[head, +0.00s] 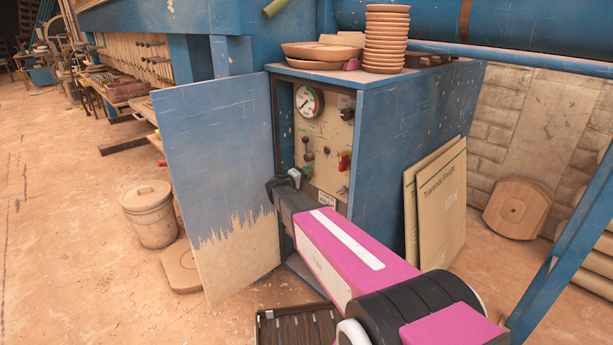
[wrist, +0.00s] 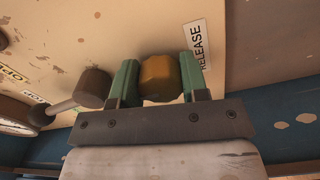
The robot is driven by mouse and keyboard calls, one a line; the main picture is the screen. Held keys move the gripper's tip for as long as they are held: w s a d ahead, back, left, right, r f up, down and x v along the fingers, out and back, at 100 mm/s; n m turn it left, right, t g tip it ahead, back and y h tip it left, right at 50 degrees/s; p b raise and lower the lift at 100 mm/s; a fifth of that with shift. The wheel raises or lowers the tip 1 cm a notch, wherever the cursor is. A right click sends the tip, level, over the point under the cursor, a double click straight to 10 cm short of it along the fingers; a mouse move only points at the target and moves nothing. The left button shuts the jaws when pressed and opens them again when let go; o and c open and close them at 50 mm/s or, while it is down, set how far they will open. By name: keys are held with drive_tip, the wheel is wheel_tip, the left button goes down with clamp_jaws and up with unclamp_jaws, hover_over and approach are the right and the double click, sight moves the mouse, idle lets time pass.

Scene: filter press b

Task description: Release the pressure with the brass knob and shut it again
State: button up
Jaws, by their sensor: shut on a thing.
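The brass knob (wrist: 159,78) shows in the wrist view, low on the cream panel (wrist: 130,30), beside a label reading RELEASE (wrist: 197,47). My gripper (wrist: 157,85) has its two green fingers on either side of the knob, shut on it. In the head view my gripper (head: 295,176) reaches into the open blue cabinet (head: 408,130) at the bottom of the panel. The knob is hidden there behind my gripper and arm. A round pressure gauge (head: 308,102) sits at the top of the panel; its reading is too small to tell.
A brown-knobbed lever (wrist: 90,90) is close left of my fingers. The open cabinet door (head: 215,170) stands to the left. Clay dishes (head: 386,40) are stacked on top. Boards (head: 437,200) lean at the right.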

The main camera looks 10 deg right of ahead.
drive_tip(key=shift+m, duration=0.5)
drive_tip(key=o, duration=0.9)
drive_tip(key=shift+o, duration=0.2)
drive_tip(key=shift+s+a, duration=0.1)
drive_tip(key=v, duration=1)
drive_tip(key=shift+s+a, duration=0.2)
drive_tip(key=shift+a, duration=0.05)
drive_tip(key=s+d+f+m+g+y, duration=0.2)
drive_tip(key=s+d+f+g+y, duration=0.4)
drive_tip(key=s+d, duration=0.55)
drive_tip(key=s+a+f+g+y, duration=0.1)
drive_tip(key=s+g+y, duration=0.1)
drive_tip(key=s+y, duration=0.2)
drive_tip(key=s+a+f+m+g+y, duration=0.1)
drive_tip(key=s+y, duration=0.4)
drive_tip(key=s, duration=0.6)
drive_tip(key=shift+s+a+f+m+g, duration=0.3)
drive_tip(key=shift+s+a+f+g, duration=0.05)
drive_tip(key=shift+a+f+g, duration=0.2)
